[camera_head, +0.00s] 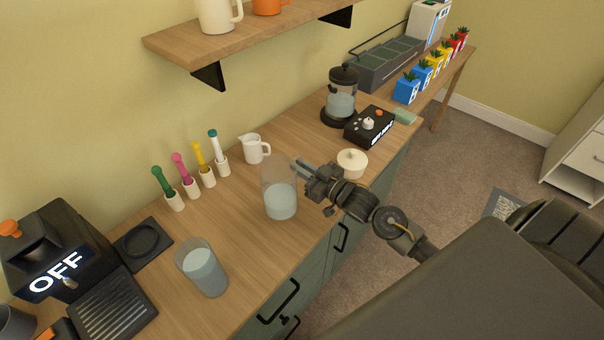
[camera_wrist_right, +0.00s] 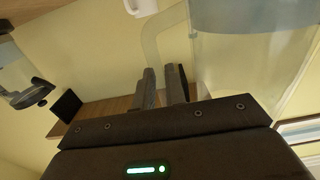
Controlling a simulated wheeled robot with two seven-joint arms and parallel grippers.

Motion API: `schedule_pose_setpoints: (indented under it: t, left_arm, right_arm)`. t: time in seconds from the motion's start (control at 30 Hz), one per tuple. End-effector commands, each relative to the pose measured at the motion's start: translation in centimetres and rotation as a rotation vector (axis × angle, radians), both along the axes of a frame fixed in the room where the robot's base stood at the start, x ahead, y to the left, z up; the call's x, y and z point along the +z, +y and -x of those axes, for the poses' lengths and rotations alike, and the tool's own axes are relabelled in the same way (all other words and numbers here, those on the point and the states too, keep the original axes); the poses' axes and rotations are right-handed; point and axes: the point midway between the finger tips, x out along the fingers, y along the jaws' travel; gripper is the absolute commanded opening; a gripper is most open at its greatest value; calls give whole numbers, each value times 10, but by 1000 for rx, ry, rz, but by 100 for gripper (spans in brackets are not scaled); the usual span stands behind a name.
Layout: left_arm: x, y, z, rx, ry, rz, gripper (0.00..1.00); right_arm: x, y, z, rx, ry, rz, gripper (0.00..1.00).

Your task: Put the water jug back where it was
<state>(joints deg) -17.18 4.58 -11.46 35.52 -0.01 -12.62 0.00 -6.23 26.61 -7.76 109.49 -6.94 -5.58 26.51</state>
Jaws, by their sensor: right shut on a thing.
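The water jug (camera_head: 280,199) is a clear vessel partly filled with water, near the counter's front edge in the head view. My right gripper (camera_head: 303,170) comes in from the right and is shut at the jug's handle side. In the right wrist view, the clear handle (camera_wrist_right: 152,40) runs down to my fingers (camera_wrist_right: 165,82), with the jug's body (camera_wrist_right: 245,60) to the right. The jug looks upright; I cannot tell whether its base touches the counter. My left gripper is not in view.
A glass of water (camera_head: 205,271) stands front left. A black square pad (camera_head: 143,244) lies beside the OFF machine (camera_head: 50,255). A shelf (camera_head: 230,45) hangs above.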

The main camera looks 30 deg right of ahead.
Motion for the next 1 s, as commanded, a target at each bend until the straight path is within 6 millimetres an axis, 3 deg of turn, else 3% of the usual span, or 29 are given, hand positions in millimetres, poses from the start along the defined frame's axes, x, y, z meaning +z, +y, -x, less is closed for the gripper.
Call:
schedule_pose_setpoints:
  t: [0.13,0.4,0.8,0.83,1.0]
  left_arm:
    - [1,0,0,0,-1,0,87]
    - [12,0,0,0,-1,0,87]
    - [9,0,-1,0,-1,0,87]
    - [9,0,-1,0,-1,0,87]
    - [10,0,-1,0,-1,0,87]
  right_arm:
    - [-2,-2,-3,0,-4,-3,0]
    - [-31,-4,-5,-1,-3,-3,0]
    - [-37,-3,-5,0,-5,-3,0]
    - [-40,-3,-4,0,-1,0,14]
    - [-39,-3,-4,0,-1,0,34]
